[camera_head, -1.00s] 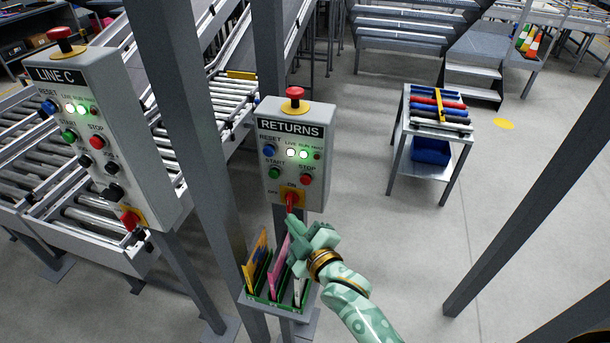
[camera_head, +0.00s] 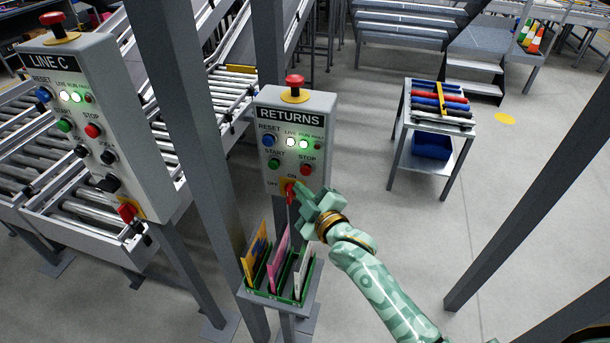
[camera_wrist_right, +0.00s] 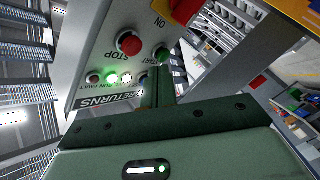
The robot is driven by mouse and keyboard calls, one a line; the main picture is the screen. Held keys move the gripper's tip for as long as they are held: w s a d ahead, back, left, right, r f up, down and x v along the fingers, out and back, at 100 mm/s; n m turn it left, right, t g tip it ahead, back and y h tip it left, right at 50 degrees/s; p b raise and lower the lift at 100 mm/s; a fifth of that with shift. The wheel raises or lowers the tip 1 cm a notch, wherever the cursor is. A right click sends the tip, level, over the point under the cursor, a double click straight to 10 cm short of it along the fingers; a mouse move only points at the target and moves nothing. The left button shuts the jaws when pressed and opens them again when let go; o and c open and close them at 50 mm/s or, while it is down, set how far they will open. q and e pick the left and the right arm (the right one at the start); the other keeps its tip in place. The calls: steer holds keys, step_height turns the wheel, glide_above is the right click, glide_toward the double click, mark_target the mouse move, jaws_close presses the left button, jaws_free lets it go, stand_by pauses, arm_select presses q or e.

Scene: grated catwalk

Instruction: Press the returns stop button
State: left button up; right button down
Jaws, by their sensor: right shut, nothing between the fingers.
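The grey returns control box (camera_head: 326,166) stands on a post in the middle of the head view. Its red stop button (camera_head: 306,169) is at the right of the panel, below the lit lights. The stop button (camera_wrist_right: 130,43) also shows upside down in the wrist view, uncovered. My right gripper (camera_head: 302,189) is shut and empty, just below the stop button and beside the red on/off switch (camera_head: 290,190). In the wrist view the closed fingers (camera_wrist_right: 161,88) point at the panel near the green start button (camera_wrist_right: 164,54). Contact cannot be seen. My left gripper is out of view.
A red emergency knob (camera_head: 294,82) tops the box. A green rack (camera_head: 284,297) with upright folders is below it. The Line C box (camera_head: 135,150) and a grey pillar (camera_head: 185,110) are at left. A cart (camera_head: 448,165) stands right, with open floor around it.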

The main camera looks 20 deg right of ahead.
mark_target(302, 172)
steer(key=shift+w+d, duration=0.7)
steer(key=shift+w, duration=0.3)
steer(key=shift+w, duration=0.1)
stand_by(1.3)
steer(key=shift+w+d, duration=0.2)
steer(key=shift+w, duration=0.05)
steer(key=shift+w+d, duration=0.45)
steer(key=shift+w, duration=0.2)
stand_by(1.2)
steer(key=shift+s, duration=0.1)
steer(key=shift+s+a+p, duration=0.65)
steer(key=shift+s, duration=0.3)
